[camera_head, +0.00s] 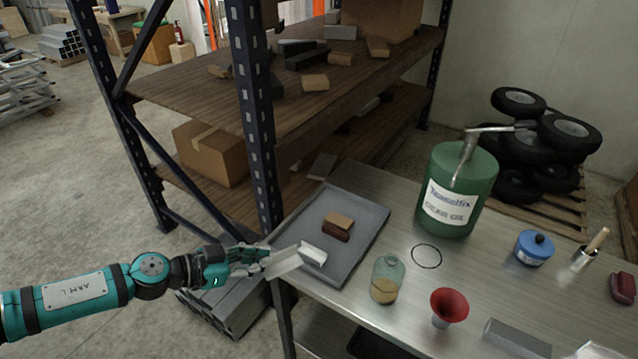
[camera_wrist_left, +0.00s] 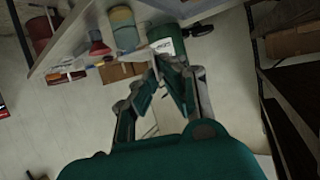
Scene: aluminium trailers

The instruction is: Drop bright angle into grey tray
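The bright angle (camera_head: 286,264) is a pale, silvery folded piece at the tips of my left gripper (camera_head: 262,262). It is over the near left edge of the grey tray (camera_head: 366,214) in the head view; I cannot tell if it touches the tray. The fingers look closed on it. In the left wrist view the fingers of my left gripper (camera_wrist_left: 158,66) converge towards their tips; the angle is hard to make out there. The tray lies at the left end of the bench, with a tan and dark brown block (camera_head: 337,227) in it. My right gripper is not in view.
On the metal bench (camera_head: 400,320), a glass jar (camera_head: 387,278), a red funnel (camera_head: 449,306) and a black ring (camera_head: 427,256) stand right of the tray. A green gear oil drum (camera_head: 457,190) is behind. A shelf post (camera_head: 254,120) rises close behind my left gripper.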

